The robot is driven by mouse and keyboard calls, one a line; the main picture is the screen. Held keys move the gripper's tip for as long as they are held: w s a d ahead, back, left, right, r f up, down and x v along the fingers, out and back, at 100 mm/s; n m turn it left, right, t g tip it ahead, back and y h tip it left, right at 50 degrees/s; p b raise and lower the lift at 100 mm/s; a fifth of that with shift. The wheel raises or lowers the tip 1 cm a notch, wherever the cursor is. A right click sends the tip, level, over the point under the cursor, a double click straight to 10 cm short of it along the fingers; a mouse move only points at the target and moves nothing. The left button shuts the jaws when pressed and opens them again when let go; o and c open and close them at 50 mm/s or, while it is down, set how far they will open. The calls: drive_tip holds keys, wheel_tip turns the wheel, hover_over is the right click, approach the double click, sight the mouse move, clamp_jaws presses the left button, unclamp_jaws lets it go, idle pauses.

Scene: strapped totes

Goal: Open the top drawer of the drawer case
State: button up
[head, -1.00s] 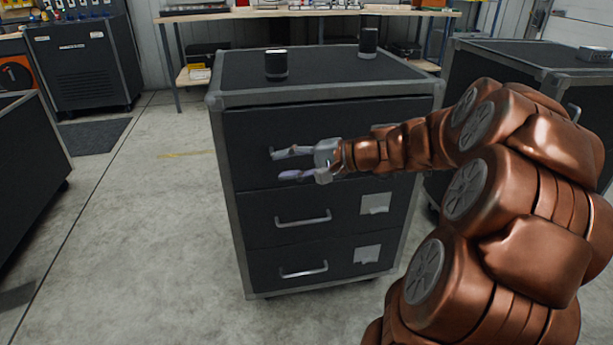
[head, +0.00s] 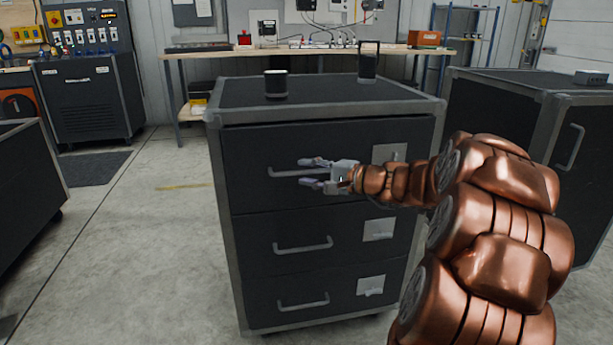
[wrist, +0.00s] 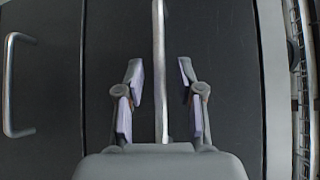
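The drawer case (head: 222,240) is dark with grey metal edges and three drawers stacked in its front. The top drawer (head: 250,145) looks flush with the case; its bar handle (head: 275,173) is partly covered by my fingers. My gripper (head: 308,172) is at this handle, coming from the right, with its fingers apart. In the wrist view, the handle (wrist: 159,40) runs between the two open fingers of my gripper (wrist: 160,72), with a gap on each side. The middle drawer's handle (wrist: 10,85) shows at the left there.
A black cup-like object (head: 276,85) and a taller dark one (head: 367,66) stand on the case top. Another dark case (head: 500,125) stands close at the right, and a workbench (head: 310,52) behind. Open concrete floor (head: 140,250) lies to the left.

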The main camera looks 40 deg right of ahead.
drive_tip(key=shift+w+a, duration=0.2)
drive_tip(key=shift+w, duration=0.2)
clamp_jaws()
idle(0.5)
